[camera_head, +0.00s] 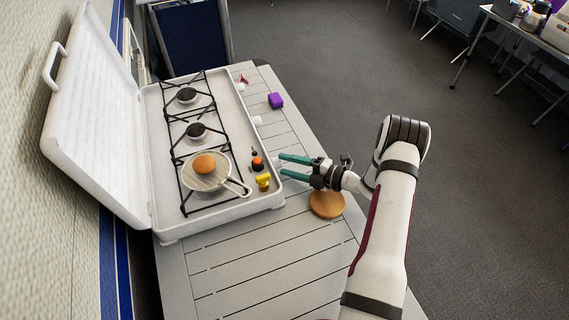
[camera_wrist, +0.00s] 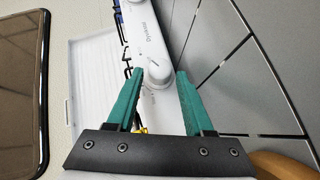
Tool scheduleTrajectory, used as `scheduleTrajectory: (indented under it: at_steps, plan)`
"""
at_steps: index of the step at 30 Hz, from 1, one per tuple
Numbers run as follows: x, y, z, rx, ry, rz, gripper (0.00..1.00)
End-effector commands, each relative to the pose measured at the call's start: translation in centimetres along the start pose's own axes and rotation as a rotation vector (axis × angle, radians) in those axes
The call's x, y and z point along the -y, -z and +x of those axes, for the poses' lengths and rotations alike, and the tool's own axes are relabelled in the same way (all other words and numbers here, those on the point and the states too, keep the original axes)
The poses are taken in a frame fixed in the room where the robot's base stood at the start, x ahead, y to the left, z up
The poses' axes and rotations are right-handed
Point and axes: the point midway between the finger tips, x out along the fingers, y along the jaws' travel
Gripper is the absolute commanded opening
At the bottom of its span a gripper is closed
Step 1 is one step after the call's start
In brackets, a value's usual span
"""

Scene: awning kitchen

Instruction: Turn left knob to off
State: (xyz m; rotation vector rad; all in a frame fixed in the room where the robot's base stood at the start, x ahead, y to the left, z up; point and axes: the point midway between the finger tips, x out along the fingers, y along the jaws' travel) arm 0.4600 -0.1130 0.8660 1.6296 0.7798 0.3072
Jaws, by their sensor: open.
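The white camping stove (camera_head: 236,207) stands on the slatted table with its lid open. Its front panel (camera_wrist: 143,32) carries printed lettering and a round white knob (camera_wrist: 158,73) in the wrist view. My gripper (camera_head: 282,166) is at the stove's front, at the end nearer the picture's bottom, with its teal fingers pointing at the panel. In the wrist view my gripper (camera_wrist: 158,82) is open, with the knob ahead of and between its fingertips. I cannot see contact. Two other white knobs, a middle one (camera_head: 257,120) and a far one (camera_head: 240,87), show along the front.
A pan (camera_head: 221,178) with an orange-brown round item (camera_head: 204,164) sits on the near burner. A yellow item (camera_head: 263,181) and an orange-and-black item (camera_head: 258,163) stand on the stove's edge. A round wooden board (camera_head: 327,204) lies below my gripper; a purple block (camera_head: 276,100) lies farther off.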

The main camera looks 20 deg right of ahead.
Motion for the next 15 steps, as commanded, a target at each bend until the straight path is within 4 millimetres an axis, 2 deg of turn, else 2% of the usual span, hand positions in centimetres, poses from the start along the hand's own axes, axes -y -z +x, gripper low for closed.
scheduleTrajectory:
  at_steps: [5,13,15]
  plan:
    - [0.01,0.01,1.37,0.000,0.001,0.000,0.52]
    - [0.00,-0.02,1.52,0.001,0.000,0.000,0.52]
    - [0.00,-0.02,1.51,0.001,0.000,0.000,0.41]
